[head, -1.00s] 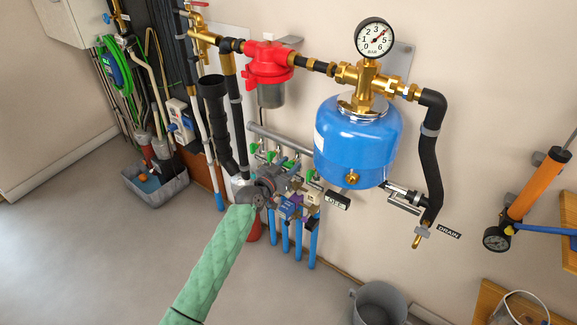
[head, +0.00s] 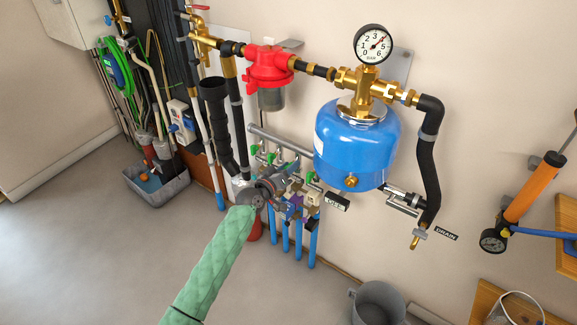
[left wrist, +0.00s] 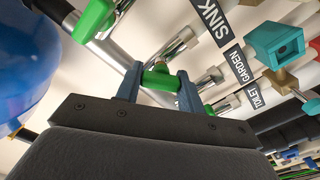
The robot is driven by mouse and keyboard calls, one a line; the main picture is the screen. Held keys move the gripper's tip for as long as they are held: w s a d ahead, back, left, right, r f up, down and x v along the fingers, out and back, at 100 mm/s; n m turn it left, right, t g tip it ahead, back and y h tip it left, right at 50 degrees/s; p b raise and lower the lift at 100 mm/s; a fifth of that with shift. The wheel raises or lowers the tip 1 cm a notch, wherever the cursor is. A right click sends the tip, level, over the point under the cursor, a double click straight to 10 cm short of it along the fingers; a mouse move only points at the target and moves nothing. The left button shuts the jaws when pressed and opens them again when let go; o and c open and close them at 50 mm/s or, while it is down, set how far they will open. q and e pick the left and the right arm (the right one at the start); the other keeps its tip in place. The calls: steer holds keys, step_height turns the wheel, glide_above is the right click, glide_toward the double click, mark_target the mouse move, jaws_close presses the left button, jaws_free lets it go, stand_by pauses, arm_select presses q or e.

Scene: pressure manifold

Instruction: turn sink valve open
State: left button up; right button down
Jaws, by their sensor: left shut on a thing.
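My left gripper (head: 275,184) comes in from the lower left and covers part of this row. In the left wrist view its two blue-grey fingers (left wrist: 158,86) are shut on a green valve handle (left wrist: 158,78), one finger on each side. The SINK label (left wrist: 212,22) is just above and right of it. I cannot tell for sure from the label which valve that handle belongs to. My right gripper is not in view.
The blue tank (head: 352,145) is close to the right of the manifold. Below the manifold hang several blue pipes (head: 298,240). A red filter (head: 267,66) and a pressure gauge (head: 374,44) are above. A grey bucket (head: 378,302) stands on the floor.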

arm_select(q)
steer(key=n+p, duration=0.3)
steer(key=n, duration=0.7)
steer(key=shift+w+a, duration=0.1)
steer(key=shift+f+n, duration=0.1)
steer(key=shift+n, duration=0.6)
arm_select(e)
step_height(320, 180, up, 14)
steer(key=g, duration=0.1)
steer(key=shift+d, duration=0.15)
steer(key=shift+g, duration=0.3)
arm_select(q)
steer(key=o, duration=1)
steer(key=shift+s+a, duration=0.2)
steer(key=shift+s, duration=0.1)
steer(key=v, duration=0.7)
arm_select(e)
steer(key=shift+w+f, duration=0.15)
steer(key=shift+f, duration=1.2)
